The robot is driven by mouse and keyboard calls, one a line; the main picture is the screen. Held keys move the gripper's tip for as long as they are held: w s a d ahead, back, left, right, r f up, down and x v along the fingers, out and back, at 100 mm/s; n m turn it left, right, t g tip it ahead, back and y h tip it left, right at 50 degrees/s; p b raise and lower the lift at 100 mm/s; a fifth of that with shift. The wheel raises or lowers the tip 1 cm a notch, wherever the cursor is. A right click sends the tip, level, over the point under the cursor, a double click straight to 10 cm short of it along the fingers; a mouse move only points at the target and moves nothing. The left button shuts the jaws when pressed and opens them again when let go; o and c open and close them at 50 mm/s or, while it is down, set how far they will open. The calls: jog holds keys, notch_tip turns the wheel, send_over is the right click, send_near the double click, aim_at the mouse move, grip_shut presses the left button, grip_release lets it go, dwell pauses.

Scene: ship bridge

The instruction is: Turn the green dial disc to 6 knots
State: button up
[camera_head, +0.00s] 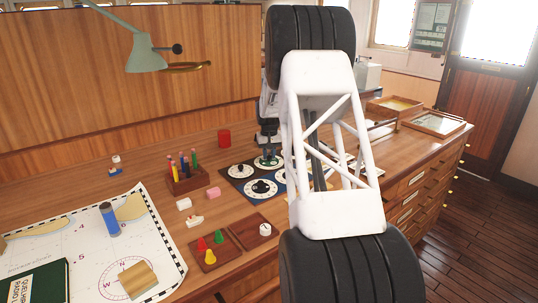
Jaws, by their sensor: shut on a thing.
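A dark blue dial board (234,185) lies on the wooden desk, with several white round dials on it. The green dial disc (268,160) is on the white dial at the board's far side. My gripper (267,153) points down over this disc and is shut on it, or on its grip. My white arm link with black joints hides the right part of the board. The knot marks and the disc's pointing direction are too small to read.
Left of the board stand a wooden rack (187,181) of coloured pegs, a pink block (213,193) and a white block (183,204). A red cylinder (224,139) stands behind. A tray of coloured cones (208,258) and a chart (60,230) lie nearer. A green lamp (146,57) overhangs the left.

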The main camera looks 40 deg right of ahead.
aim_at(269, 156)
dwell(0.4)
jog(key=o, duration=0.9)
jog(key=shift+o, duration=0.2)
jog(key=shift+r, duration=0.15)
jog(key=shift+r, duration=3.8)
jog(key=shift+a, duration=0.1)
